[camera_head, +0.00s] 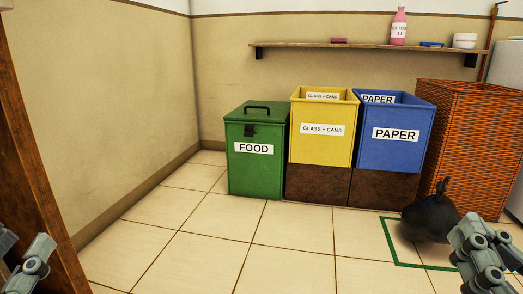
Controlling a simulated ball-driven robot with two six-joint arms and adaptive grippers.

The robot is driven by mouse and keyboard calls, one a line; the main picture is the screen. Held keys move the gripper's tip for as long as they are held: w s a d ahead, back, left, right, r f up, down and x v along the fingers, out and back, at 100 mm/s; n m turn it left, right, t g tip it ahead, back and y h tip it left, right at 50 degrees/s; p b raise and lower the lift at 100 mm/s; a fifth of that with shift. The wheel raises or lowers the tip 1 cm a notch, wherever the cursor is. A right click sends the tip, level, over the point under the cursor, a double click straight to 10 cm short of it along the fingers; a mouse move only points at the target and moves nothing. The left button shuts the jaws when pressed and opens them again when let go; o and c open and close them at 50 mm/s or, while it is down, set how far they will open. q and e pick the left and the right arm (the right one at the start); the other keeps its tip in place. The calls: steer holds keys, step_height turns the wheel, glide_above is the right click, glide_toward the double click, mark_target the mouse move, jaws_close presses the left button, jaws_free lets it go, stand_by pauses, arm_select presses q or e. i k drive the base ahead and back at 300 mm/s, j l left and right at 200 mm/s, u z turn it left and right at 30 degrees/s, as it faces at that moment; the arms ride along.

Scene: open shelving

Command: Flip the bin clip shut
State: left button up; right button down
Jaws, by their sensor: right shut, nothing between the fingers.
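The green FOOD bin (257,172) stands on the floor near the back wall, with its lid down and a handle (257,108) on top. A small black clip (249,130) is on the upper front of the bin, just below the lid edge. It is too small to tell whether the clip is latched. My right gripper (474,236) is at the lower right, shut and empty, far from the clip. My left gripper (40,250) is at the lower left edge, partly cut off, also far from the bin; its jaw state is unclear.
Yellow (321,147) and blue (392,151) open bins on a brown base stand right of the green bin. A wicker basket (466,135) and black bag (430,219) are at right, by a green floor outline (392,245). A brown upright (42,170) is at left. The middle floor is clear.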

mark_target(250, 132)
steer(key=i+l+u, duration=0.15)
steer(key=u, duration=0.3)
steer(key=i+l+u, duration=0.2)
steer(key=u, duration=0.25)
steer(key=i+l, duration=0.25)
steer(key=i+l+u, duration=0.1)
steer(key=i+l, duration=0.15)
steer(key=l, duration=0.15)
steer(key=i+l, duration=0.25)
steer(key=l, duration=0.15)
steer(key=i+l+u, duration=0.1)
steer(key=l, duration=0.25)
steer(key=i+l+u, duration=0.1)
steer(key=i+l, duration=0.45)
steer(key=l, duration=0.2)
